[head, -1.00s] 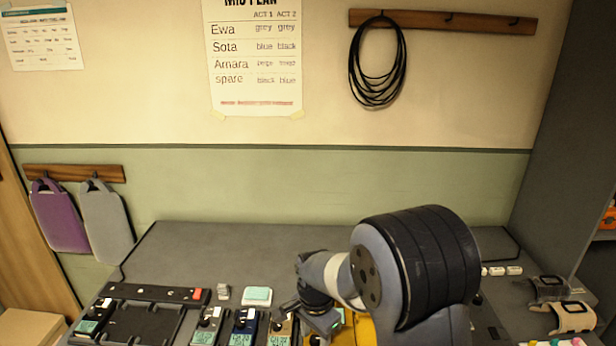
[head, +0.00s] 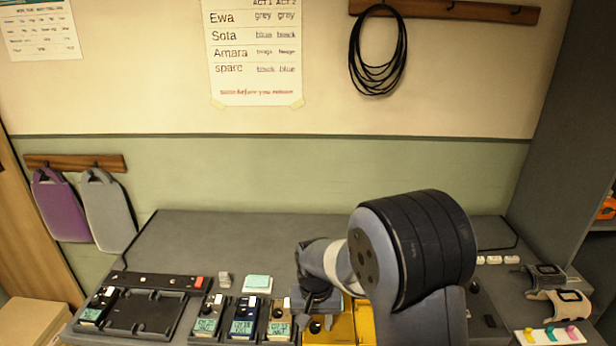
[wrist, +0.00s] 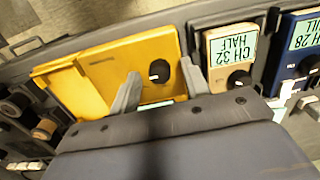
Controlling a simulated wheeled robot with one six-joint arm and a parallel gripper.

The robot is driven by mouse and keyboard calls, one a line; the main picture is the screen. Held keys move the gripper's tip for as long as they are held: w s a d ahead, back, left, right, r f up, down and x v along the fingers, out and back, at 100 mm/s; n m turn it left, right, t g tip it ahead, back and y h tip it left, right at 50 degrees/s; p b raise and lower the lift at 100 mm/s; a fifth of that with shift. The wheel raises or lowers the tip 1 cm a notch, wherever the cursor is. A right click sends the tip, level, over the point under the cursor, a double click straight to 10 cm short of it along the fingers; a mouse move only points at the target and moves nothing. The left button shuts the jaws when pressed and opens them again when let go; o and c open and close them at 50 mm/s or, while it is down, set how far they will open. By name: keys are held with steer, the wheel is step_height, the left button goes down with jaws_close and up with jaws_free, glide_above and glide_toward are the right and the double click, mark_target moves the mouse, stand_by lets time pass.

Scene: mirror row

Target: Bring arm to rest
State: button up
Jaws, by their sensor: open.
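My gripper (wrist: 160,88) is open in the wrist view, its two grey fingers apart over a yellow pack (wrist: 128,68) with a black knob. I cannot tell whether the fingers touch it. In the head view my arm bends down over the table and hides most of the gripper. The yellow pack also shows there (head: 338,327), partly behind my arm. A tan pack (head: 281,320) reading CH 32 HALF stands beside it; it also shows in the wrist view (wrist: 229,47). Nothing is visibly held between the fingers.
A blue pack (head: 243,322), a grey pack (head: 208,317) and a black charging tray (head: 145,313) lie left on the table. Wrist straps (head: 566,307) and coloured tabs (head: 551,335) are at right. The table's back left is clear.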

steer(key=n, duration=0.4)
steer(key=shift+p, duration=0.3)
steer(key=n, duration=0.4)
steer(key=shift+p, duration=0.4)
steer(key=shift+r+n, duration=0.3)
steer(key=shift+r, duration=0.75)
steer(key=shift+d, duration=0.1)
